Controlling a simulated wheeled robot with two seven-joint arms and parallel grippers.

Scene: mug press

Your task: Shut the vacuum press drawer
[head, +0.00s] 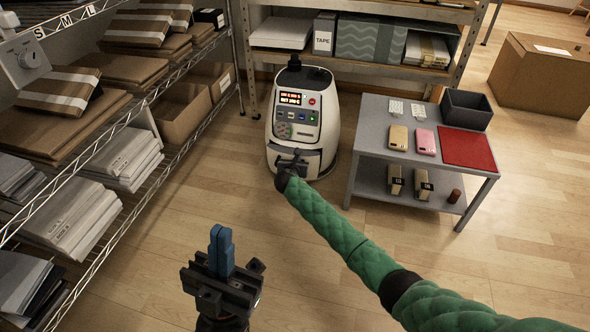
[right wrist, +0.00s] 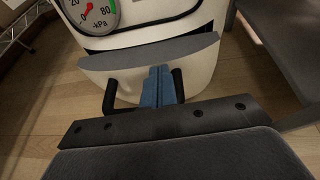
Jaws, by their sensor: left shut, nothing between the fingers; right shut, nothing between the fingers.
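The vacuum press (head: 331,122) is a rounded white machine with a lit control panel, standing on the floor at the back. Its grey drawer (head: 312,161) is low on its front and also shows in the right wrist view (right wrist: 120,57). There it juts out from the body, with a dark gap above it. A black handle (right wrist: 109,97) is on its front. My right gripper (right wrist: 158,84) is shut and empty, its blue fingers between the handle's two ends; contact is unclear. My left gripper (head: 221,248) is shut and empty, fingers up, well in front of the press.
A grey table (head: 375,125) with phones, a red mat (head: 466,148) and a dark bin (head: 466,108) stands right of the press. Wire shelves (head: 190,140) with boxes and envelopes run along the left. Another shelf is behind the press. The floor in front is clear.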

